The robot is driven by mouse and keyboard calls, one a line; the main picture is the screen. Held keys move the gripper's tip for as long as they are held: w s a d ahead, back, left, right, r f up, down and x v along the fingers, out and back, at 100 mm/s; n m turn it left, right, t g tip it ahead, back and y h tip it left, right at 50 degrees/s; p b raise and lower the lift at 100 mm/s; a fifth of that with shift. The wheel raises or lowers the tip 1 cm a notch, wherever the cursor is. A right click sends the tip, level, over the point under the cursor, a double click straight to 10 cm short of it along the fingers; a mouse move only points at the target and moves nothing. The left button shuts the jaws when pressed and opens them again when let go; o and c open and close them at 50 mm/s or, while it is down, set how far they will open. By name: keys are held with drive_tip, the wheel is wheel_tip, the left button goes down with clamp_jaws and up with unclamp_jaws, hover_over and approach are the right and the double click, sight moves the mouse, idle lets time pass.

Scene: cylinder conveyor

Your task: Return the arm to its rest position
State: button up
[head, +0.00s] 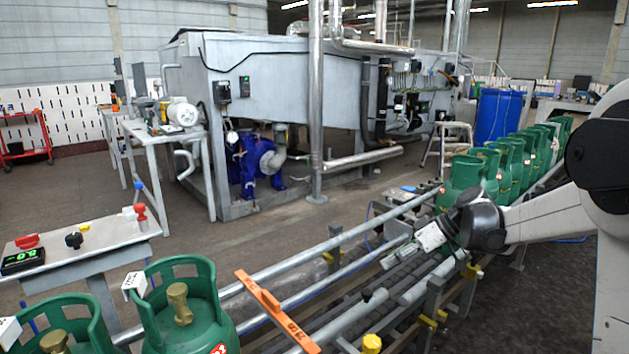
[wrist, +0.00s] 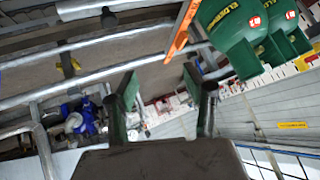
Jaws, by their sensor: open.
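My gripper (head: 395,257) is over the conveyor (head: 362,303) in the head view, at the end of my arm, which reaches in from the right edge. In the wrist view the two fingers of my gripper (wrist: 160,86) stand apart with nothing between them. Green cylinders (head: 183,310) stand at the near left end of the conveyor. A row of more green cylinders (head: 487,168) stands behind my wrist and is partly hidden by it. Green cylinders also show upside down at the top right of the wrist view (wrist: 228,22).
An orange bar (head: 277,311) lies across the conveyor rails beside the near cylinders. A table (head: 100,232) with a green display and buttons stands at left. A large grey machine (head: 280,85) fills the back. The conveyor stretch below my gripper holds no cylinder.

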drive_tip(key=s+a+r+m+t+h, duration=0.1)
drive_tip(key=s+r+m+h, duration=0.15)
drive_tip(key=s, duration=0.65)
drive_tip(key=s+a+r+m+t+h, duration=0.1)
drive_tip(key=s+a+r+m+h, duration=0.2)
drive_tip(key=s, duration=0.5)
drive_tip(key=s+d+f+m+t+h, duration=0.1)
drive_tip(key=s+d+m+h, duration=0.1)
drive_tip(key=s, duration=0.6)
drive_tip(key=s+d+f+m+t+h, duration=0.1)
drive_tip(key=s+d+m, duration=0.15)
drive_tip(key=s, duration=0.65)
wheel_tip(320, 180, up, 17)
drive_tip(key=p, duration=1.6)
drive_tip(key=shift+w+a+t, duration=0.2)
drive_tip(key=shift+a+t, duration=0.1)
drive_tip(key=shift+a, duration=0.1)
drive_tip(key=shift+f, duration=0.15)
